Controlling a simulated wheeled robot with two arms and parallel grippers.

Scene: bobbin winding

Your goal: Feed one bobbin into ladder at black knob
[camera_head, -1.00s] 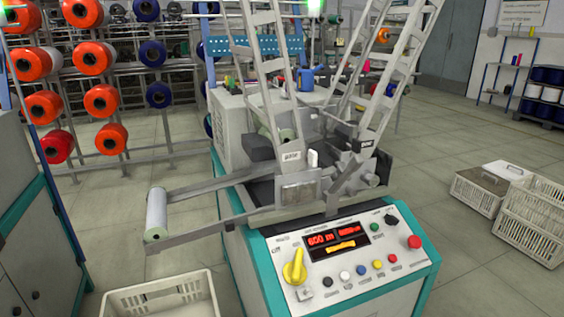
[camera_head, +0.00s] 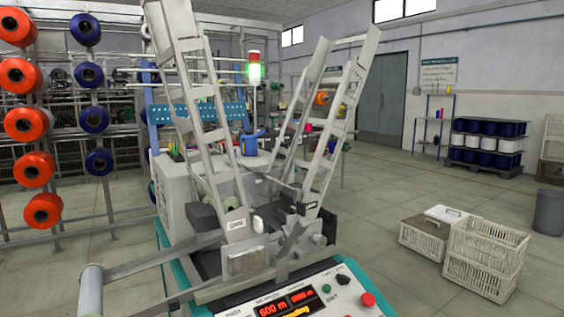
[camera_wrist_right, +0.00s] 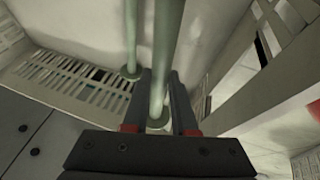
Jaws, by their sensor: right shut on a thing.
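In the right wrist view, my right gripper (camera_wrist_right: 160,95) is shut on a pale green bobbin (camera_wrist_right: 167,50), a thin rod with a small disc at its near end. A second similar bobbin (camera_wrist_right: 131,35) is beside it on the left. Their far ends are cut off by the frame. In the head view, the winding machine carries a left ladder (camera_head: 197,110) and a right ladder (camera_head: 328,130), both leaning outward. A black knob (camera_head: 343,280) is on the right part of its control panel, on the right ladder's side. Neither gripper shows in the head view.
A pale slotted crate wall (camera_wrist_right: 65,80) is close to my right gripper. In the head view, a pale roller (camera_head: 90,290) sticks out at lower left. White crates (camera_head: 485,258) stand on the floor at right. A rack of red and blue spools (camera_head: 25,125) is at left.

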